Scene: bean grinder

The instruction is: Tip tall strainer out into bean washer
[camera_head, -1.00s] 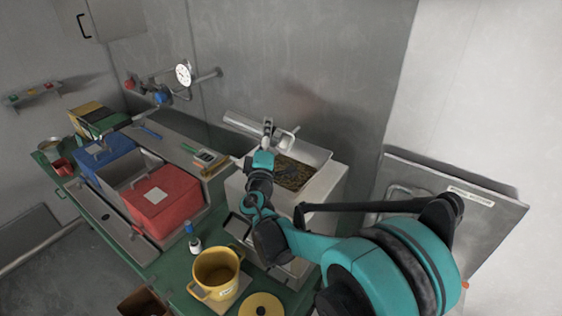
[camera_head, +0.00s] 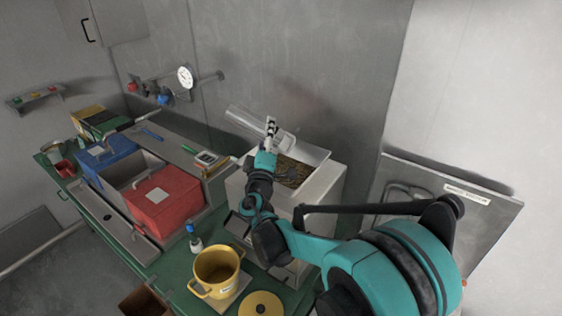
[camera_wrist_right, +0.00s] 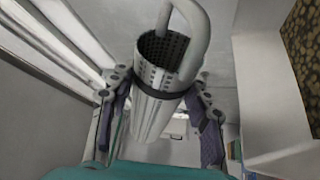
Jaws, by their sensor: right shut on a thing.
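The tall strainer (camera_wrist_right: 158,95) is a perforated metal cylinder with a thick, pale looped handle. In the head view the gripper hides much of the strainer. It is above the back left of a white box-shaped machine (camera_head: 326,190) with brown beans (camera_head: 292,171) in its open top. I cannot tell if this machine is the bean washer. My left gripper is not in view.
A red bin (camera_head: 165,200) and a blue bin (camera_head: 108,163) stand left. A yellow pot (camera_head: 217,268) and a small bottle (camera_head: 194,240) are in front. The grey wall is close behind.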

